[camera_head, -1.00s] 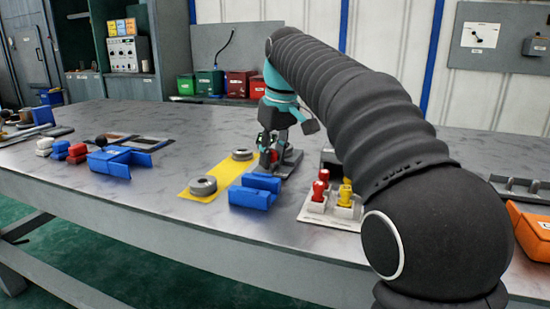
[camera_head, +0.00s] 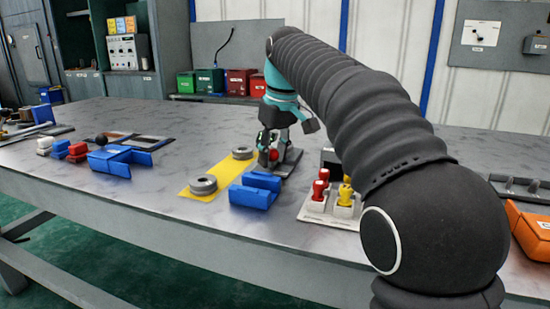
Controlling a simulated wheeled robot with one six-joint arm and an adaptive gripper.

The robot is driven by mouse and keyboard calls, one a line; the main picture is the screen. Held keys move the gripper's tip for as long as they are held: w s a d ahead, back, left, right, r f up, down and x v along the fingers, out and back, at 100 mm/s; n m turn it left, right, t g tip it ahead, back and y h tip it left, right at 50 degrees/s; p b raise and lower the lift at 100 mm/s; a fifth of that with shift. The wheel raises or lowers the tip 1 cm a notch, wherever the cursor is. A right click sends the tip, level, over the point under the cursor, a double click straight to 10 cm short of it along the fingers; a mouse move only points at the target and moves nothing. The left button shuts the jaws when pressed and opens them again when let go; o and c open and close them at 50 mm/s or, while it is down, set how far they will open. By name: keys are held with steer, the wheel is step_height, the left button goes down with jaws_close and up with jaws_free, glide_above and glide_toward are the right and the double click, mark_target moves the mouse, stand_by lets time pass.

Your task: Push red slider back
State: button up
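My gripper (camera_head: 268,144) points down at a grey base plate (camera_head: 290,163) in the middle of the table. A small red part (camera_head: 274,155), which looks like the red slider's knob, shows at the fingertips, partly hidden by them. The fingers are dark and small in the view. I cannot tell whether they are closed on the red part, only touching it, or just beside it.
A yellow mat (camera_head: 215,176) with two grey rings lies left of the gripper, with a blue block (camera_head: 255,191) in front. A white holder (camera_head: 318,208) with red and yellow pegs stands to the right. The table (camera_head: 130,205) is clear at the front left.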

steer(key=shift+r, duration=0.1)
steer(key=p+v, duration=0.4)
steer(key=p, duration=0.1)
steer(key=shift+w+a+r, duration=0.25)
steer(key=shift+r, duration=0.2)
steer(key=shift+p+v, duration=0.7)
steer(key=shift+v, duration=0.3)
